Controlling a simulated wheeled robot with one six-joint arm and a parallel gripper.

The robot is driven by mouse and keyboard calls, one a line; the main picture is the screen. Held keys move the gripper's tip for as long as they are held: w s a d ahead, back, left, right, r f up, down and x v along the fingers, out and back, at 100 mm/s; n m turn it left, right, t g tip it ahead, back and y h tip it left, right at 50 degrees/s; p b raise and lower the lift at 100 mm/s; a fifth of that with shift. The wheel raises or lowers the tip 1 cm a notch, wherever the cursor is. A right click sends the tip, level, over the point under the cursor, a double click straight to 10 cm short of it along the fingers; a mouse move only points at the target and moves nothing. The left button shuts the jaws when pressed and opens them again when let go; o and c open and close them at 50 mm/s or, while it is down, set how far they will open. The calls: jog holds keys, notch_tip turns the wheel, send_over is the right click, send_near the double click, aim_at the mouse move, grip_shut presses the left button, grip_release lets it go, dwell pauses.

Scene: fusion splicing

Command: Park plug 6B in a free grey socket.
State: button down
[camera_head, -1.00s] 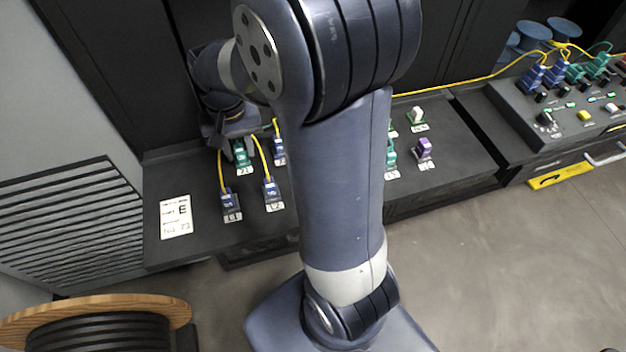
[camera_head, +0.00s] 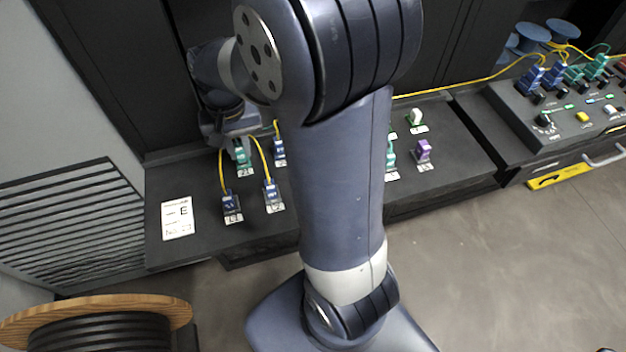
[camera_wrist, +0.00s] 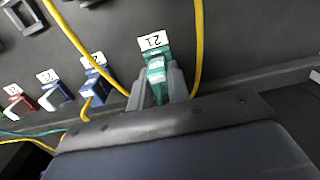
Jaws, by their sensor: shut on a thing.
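My gripper (camera_wrist: 158,90) is shut on a green plug (camera_wrist: 156,70), with one finger on each side of it. The plug sits at a white label that appears to read 21, upside down, in the wrist view. In the head view the same green plug (camera_head: 243,156) is under my gripper, whose fingers are mostly hidden by my arm. I cannot read 6B on any plug. A grey socket frame (camera_wrist: 27,17) at the top left of the wrist view looks empty.
Blue plugs with yellow cables (camera_head: 231,201) (camera_head: 271,190) stand in front of my gripper. In the wrist view, a yellow cable (camera_wrist: 197,45) passes close on the right and another (camera_wrist: 85,55) on the left. A blue plug (camera_wrist: 94,76) and a red one (camera_wrist: 18,103) stand left.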

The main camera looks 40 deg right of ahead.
aim_at(238, 146)
jog(key=shift+r+p, duration=2.05)
jog(key=shift+r, duration=0.6)
jog(key=shift+w, duration=0.1)
